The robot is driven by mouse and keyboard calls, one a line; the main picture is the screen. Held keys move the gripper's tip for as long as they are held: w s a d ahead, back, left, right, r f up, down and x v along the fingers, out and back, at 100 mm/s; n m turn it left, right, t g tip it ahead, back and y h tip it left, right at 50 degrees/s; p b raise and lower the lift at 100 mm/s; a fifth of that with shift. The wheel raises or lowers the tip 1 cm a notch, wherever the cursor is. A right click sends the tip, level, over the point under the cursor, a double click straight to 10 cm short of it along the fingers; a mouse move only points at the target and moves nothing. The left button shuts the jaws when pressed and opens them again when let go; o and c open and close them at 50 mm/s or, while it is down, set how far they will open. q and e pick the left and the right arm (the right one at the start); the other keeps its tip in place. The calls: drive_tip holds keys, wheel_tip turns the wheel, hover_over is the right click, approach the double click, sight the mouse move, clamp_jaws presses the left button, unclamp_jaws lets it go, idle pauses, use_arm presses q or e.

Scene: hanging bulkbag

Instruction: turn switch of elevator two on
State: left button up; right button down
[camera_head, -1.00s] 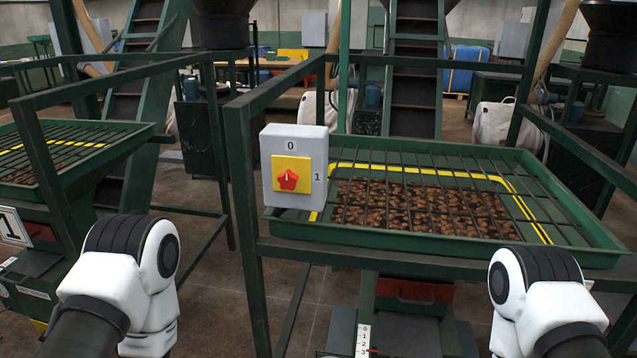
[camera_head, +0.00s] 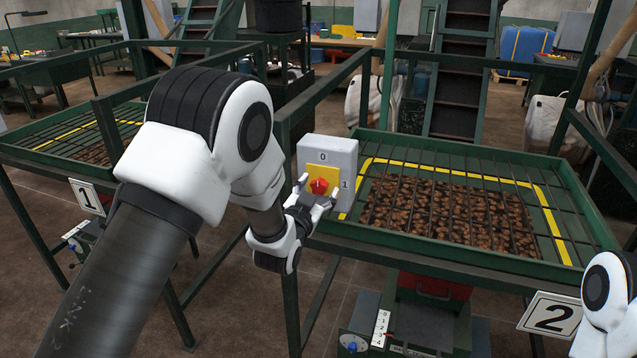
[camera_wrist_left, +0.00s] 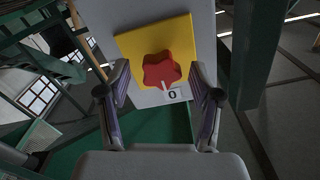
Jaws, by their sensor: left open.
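A grey switch box (camera_head: 328,154) with a yellow plate (camera_head: 322,172) and a red star-shaped knob (camera_head: 318,186) is mounted on the green frame in the head view. The box has a 0 at the top and a 1 at the right. In the left wrist view the white mark on the knob (camera_wrist_left: 160,68) points at the 0. My left gripper (camera_head: 317,190) is open, with its fingers on either side of the knob; I cannot tell whether they touch it. My right gripper is out of view; only part of the right arm shows.
A sign with 2 (camera_head: 550,316) hangs at the right, below a green grated tray (camera_head: 580,243) of brown material. A sign with 1 (camera_head: 88,198) hangs by the left tray. Green frame posts and rails stand close around the switch box.

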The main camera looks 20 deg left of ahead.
use_arm(q)
drive_tip(key=shift+w+a, duration=0.1)
drive_tip(key=shift+w, duration=0.05)
drive_tip(key=c, duration=1.2)
drive_tip(key=shift+o, duration=0.2)
drive_tip(key=shift+f, duration=0.1)
drive_tip(key=m+b, duration=0.1)
drive_tip(key=b, duration=0.1)
drive_tip(key=m+b, duration=0.1)
drive_tip(key=m, duration=0.1)
drive_tip(key=shift+f+m+b, duration=0.2)
drive_tip(key=shift+m+b, duration=0.1)
drive_tip(key=shift+b, duration=0.05)
drive_tip(key=m+b, duration=0.3)
drive_tip(key=m, duration=0.1)
drive_tip(key=shift+b, duration=0.3)
drive_tip(key=m+b, duration=0.3)
drive_tip(key=m, duration=0.2)
drive_tip(key=shift+m+b, duration=0.35)
drive_tip(key=shift+m, duration=0.05)
drive_tip(key=shift+r+m+b, duration=0.1)
drive_tip(key=shift+m+b, duration=1.1)
drive_tip(key=shift+m, duration=1.1)
